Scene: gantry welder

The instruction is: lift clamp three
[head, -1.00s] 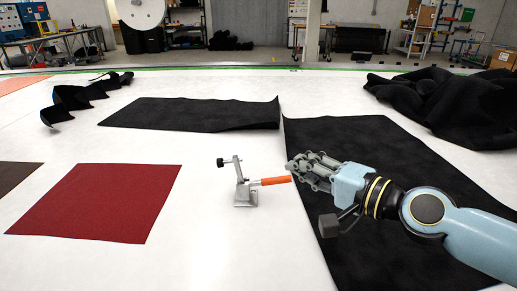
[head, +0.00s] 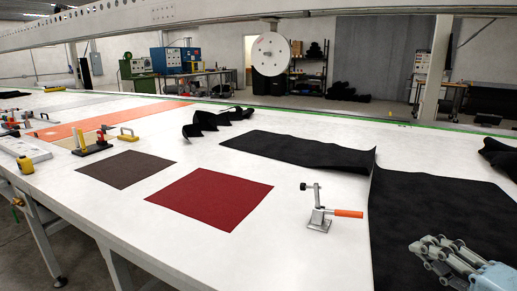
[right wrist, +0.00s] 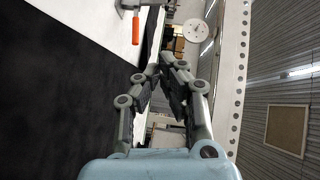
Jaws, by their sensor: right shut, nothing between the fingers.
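A toggle clamp with an orange handle (head: 348,213) stands upright on a small grey base on the white table. Its handle lies level, pointing right, and its dark-tipped arm sticks up to the left. It also shows at the top of the right wrist view (right wrist: 135,28). No number is visible on it, so I cannot tell if it is clamp three. My right gripper (head: 420,246) is shut and empty, over the black cloth, to the right of and nearer than the handle end, apart from it. My left gripper is not in view.
Black cloth (head: 400,200) lies right of the clamp, with a raised edge. A red square (head: 210,199) and a brown square (head: 126,167) lie left. Other clamps with yellow handles (head: 126,134) stand at the far left. The white table (head: 285,245) before the clamp is clear.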

